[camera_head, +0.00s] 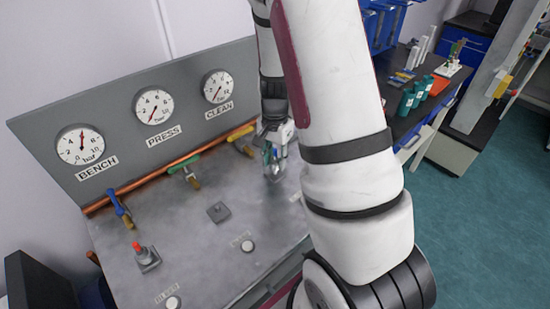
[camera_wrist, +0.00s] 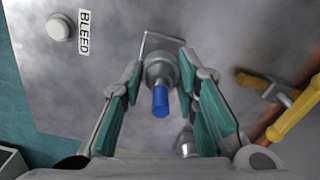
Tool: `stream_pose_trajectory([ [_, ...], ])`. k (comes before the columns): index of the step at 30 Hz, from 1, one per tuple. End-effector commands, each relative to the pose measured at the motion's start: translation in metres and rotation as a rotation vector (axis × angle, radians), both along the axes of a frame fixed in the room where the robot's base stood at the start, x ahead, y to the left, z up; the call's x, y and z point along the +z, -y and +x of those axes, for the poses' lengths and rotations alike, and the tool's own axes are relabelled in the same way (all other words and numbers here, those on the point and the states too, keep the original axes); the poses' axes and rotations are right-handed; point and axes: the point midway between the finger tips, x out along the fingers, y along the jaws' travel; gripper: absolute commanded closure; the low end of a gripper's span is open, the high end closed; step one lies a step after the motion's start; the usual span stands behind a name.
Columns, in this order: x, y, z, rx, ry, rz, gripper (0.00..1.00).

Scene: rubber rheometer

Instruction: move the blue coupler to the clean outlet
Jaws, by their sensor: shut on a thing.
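The blue coupler (camera_wrist: 160,101) is a short blue cylinder with a grey metal collar. In the wrist view it sits between the two fingers of my gripper (camera_wrist: 163,66), which is shut on it. In the head view my gripper (camera_head: 273,168) is low over the right part of the grey bench panel, below the CLEAN gauge (camera_head: 218,87). The yellow-handled valve (camera_head: 241,133) is just left of it; it also shows at the right of the wrist view (camera_wrist: 280,105). My gripper mostly hides the coupler in the head view, so I cannot tell whether it touches an outlet.
A green-handled valve (camera_head: 184,165) and a blue-handled valve (camera_head: 119,208) stand left along the copper pipe (camera_head: 154,178). A red-topped fitting (camera_head: 147,256) and a bare square base (camera_head: 218,211) are on the panel. The BLEED button (camera_wrist: 58,28) lies at upper left in the wrist view.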

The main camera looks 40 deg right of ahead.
Motion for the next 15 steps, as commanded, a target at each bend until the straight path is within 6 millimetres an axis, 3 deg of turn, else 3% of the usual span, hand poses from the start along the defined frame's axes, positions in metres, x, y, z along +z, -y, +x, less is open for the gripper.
stream_pose_trajectory([
  [15, -0.017, 0.0, 0.0, 0.0, -0.001, 0.001, 1.0],
])
